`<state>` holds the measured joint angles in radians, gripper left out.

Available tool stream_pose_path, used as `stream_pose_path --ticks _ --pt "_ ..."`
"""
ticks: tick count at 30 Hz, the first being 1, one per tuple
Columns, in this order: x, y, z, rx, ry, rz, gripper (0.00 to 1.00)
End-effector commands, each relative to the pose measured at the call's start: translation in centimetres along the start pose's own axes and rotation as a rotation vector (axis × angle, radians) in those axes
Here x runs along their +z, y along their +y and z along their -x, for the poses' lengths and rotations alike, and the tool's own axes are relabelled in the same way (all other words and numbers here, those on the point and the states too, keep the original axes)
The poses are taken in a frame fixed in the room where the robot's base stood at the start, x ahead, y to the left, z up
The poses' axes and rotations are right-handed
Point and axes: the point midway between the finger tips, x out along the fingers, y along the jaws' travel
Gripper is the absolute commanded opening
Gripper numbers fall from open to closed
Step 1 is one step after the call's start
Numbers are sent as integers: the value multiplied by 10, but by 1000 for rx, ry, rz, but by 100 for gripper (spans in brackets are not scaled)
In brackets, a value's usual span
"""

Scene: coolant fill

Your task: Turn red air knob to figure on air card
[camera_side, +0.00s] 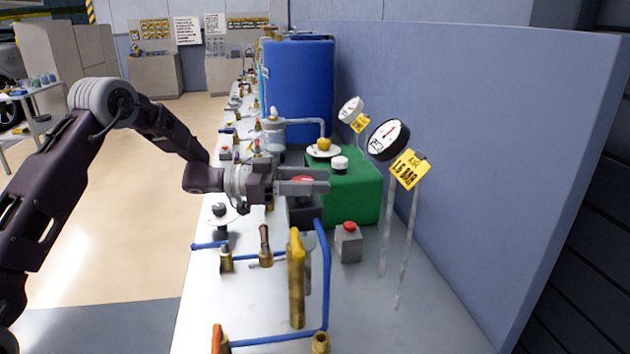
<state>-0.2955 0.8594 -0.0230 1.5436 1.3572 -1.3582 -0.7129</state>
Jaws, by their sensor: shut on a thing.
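The red air knob (302,178) sits on a dark box (303,213) at the middle of the bench, mostly hidden by the fingers. My gripper (310,187) comes in from the left and is shut on the knob, one finger on each side. The yellow air card (410,169) stands on a thin post to the right and seems to read "AIR 1.6 BAR". A round white air gauge (388,140) stands on a post just behind the card; its dial is too small to read exactly.
A green box (350,195) stands right behind the knob, with a blue drum (298,90) farther back. A grey box with a red button (348,243) stands in front. Blue pipes (325,280) and a yellow-handled brass valve (296,280) stand nearer. The front right bench is clear.

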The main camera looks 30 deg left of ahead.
Motion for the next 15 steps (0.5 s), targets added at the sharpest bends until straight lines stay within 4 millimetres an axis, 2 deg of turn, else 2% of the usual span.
stream_pose_path --ticks 15 --pt "1 8 2 329 -1 0 1"
